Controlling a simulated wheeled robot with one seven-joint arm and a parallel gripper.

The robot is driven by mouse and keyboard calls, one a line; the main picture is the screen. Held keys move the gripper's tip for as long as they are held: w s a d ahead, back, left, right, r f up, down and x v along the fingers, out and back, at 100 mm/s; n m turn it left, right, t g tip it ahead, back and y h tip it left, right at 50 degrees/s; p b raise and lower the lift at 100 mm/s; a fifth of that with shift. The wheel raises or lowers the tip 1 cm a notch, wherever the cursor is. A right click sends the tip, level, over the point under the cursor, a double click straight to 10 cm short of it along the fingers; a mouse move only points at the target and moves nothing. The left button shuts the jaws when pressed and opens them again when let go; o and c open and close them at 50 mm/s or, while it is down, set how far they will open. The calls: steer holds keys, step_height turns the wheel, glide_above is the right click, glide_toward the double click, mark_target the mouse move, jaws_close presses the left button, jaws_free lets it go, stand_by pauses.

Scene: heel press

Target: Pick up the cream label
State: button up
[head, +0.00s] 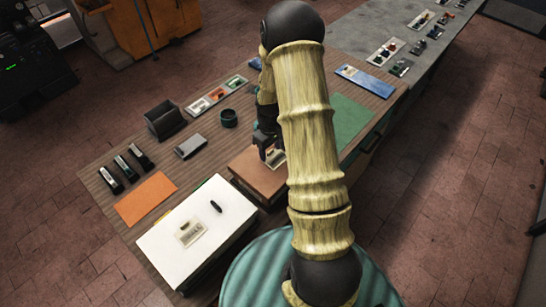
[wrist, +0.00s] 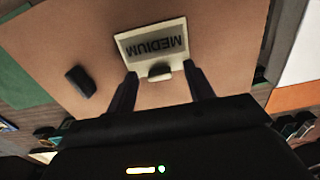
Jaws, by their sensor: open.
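The cream label (wrist: 152,43), printed MEDIUM, lies on a tan-brown board (wrist: 220,30) in the wrist view. My gripper (wrist: 160,77) is open, with one finger on each side of the tab and nothing visibly held. In the head view my gripper (head: 267,150) is low over the brown board (head: 252,177), and the label (head: 275,158) is partly covered by my arm. I cannot tell whether the fingers touch it.
A small dark block (wrist: 80,80) lies on the board beside the label. A white box (head: 175,258) stands at front left, with another pale label (head: 190,233) on top. A green mat (head: 350,120), dark cup (head: 229,118) and black bin (head: 164,119) are nearby.

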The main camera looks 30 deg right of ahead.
mark_target(270, 151)
steer(key=c, duration=0.9)
steer(key=shift+r, duration=0.1)
step_height(270, 151, up, 10)
steer(key=b, duration=0.3)
stand_by(0.7)
